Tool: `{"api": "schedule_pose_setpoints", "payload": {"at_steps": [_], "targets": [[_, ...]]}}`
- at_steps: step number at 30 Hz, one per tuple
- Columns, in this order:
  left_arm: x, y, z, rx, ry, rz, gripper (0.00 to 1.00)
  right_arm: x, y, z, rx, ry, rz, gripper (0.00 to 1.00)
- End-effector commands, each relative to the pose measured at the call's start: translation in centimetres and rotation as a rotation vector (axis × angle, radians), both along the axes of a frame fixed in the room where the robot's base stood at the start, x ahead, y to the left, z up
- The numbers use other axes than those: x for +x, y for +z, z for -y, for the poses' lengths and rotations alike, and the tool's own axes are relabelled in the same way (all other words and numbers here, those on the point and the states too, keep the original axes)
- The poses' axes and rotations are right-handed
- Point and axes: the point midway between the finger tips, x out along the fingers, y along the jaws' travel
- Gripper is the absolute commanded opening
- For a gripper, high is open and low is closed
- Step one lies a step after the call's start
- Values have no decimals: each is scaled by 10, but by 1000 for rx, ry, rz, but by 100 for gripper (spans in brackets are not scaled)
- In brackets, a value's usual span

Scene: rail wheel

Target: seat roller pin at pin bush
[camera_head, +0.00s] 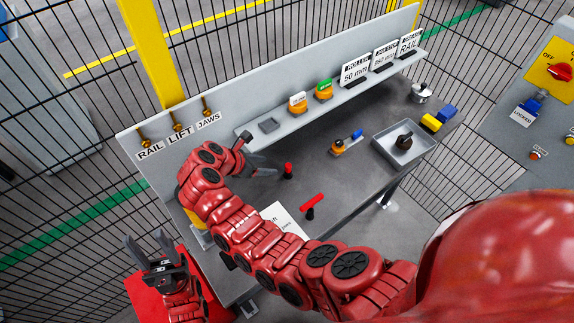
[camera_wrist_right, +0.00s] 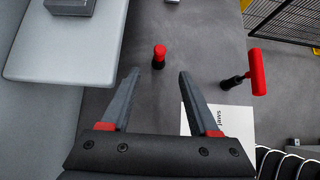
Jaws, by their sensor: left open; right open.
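A small upright pin with a red top and black base (camera_head: 288,170) stands on the grey bench; it also shows in the right wrist view (camera_wrist_right: 159,56). A red T-handled piece with a black lower part (camera_head: 312,204) stands nearby, seen also in the right wrist view (camera_wrist_right: 257,74). I cannot tell for certain which is the roller pin, nor pick out the pin bush. My right gripper (camera_head: 268,167) is open and empty, its fingers (camera_wrist_right: 160,75) pointing toward the red-topped pin, which lies just beyond the fingertips. My left gripper (camera_head: 150,246) is open and empty at the lower left.
A white printed sheet (camera_head: 285,219) lies by the T-handled piece. A grey tray (camera_head: 383,143) with a dark knobbed part, an orange-and-blue part (camera_head: 345,143) and yellow and blue blocks (camera_head: 438,119) are farther right. A labelled shelf (camera_head: 340,92) runs along the back. Black mesh fencing surrounds the bench.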

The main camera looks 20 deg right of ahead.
Motion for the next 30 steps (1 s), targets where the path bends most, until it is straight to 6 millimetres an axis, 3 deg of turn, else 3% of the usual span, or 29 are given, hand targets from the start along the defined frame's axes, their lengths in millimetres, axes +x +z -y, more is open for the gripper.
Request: {"api": "schedule_pose_setpoints", "payload": {"at_steps": [6,10,19,25,30], "targets": [[0,0,0,0,0,0,50,12,-37,38,-2,-5,-3,61],[0,-25,0,0,0,0,50,19,-64,55,1,-4,0,61],[0,-43,0,0,0,0,50,25,-76,70,2,-1,2,61],[0,-76,0,0,0,0,50,31,-96,88,3,-4,1,61],[0,-92,0,0,0,0,50,35,-106,101,2,-1,0,61]]}}
